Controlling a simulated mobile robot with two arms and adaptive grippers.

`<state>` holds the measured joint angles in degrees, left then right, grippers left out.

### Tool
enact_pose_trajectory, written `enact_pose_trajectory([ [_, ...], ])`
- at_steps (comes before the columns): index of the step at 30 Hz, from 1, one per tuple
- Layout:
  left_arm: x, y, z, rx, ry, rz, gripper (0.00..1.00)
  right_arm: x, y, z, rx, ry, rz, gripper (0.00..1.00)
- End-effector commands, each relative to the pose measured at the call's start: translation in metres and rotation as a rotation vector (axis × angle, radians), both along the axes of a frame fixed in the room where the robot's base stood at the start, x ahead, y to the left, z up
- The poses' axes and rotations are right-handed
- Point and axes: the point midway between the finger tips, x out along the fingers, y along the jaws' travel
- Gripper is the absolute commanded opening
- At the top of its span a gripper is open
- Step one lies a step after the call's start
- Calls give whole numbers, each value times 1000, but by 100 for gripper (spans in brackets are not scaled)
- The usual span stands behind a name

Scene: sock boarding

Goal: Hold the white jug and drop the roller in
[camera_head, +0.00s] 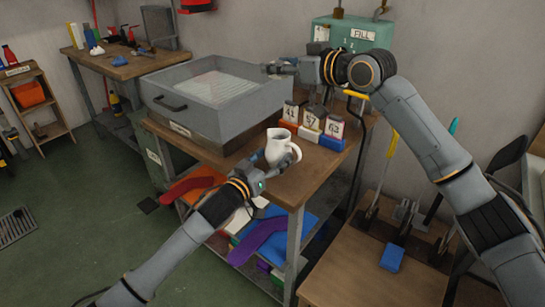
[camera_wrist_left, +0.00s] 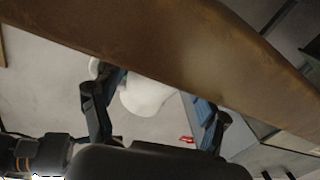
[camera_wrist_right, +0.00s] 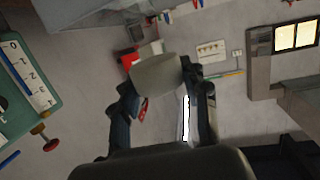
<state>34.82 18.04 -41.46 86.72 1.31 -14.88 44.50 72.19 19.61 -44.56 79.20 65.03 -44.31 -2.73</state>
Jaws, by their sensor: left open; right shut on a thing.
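The white jug (camera_head: 282,147) is upright at the front right of the workbench, its dark opening facing up. My left gripper (camera_head: 274,170) is at the jug's near side. In the left wrist view the jug (camera_wrist_left: 147,97) shows between the spread fingers (camera_wrist_left: 157,95), partly hidden by the brown bench edge. I cannot tell whether a finger touches it. My right gripper (camera_head: 278,68) is high above the bench, behind and above the jug. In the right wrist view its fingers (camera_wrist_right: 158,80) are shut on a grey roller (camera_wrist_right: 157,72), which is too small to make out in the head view.
Several numbered blocks (camera_head: 312,122) stand just behind the jug. A green machine (camera_head: 352,36) is at the back, beside my right arm. A lower wooden table (camera_head: 350,275) is at the front right.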

Motion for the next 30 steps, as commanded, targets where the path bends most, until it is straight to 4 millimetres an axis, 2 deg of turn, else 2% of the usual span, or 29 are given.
enact_pose_trajectory([
  [10,3,-2,0,0,0,-1,74,0,0,1,1,-1,0,12],
  [17,3,-2,0,0,1,0,27,0,0,1,1,-1,0,12],
  [20,3,-2,0,0,1,0,27,0,0,-1,1,-1,0,12],
  [30,3,-2,0,0,1,0,27,0,0,-23,1,1,1,12],
])
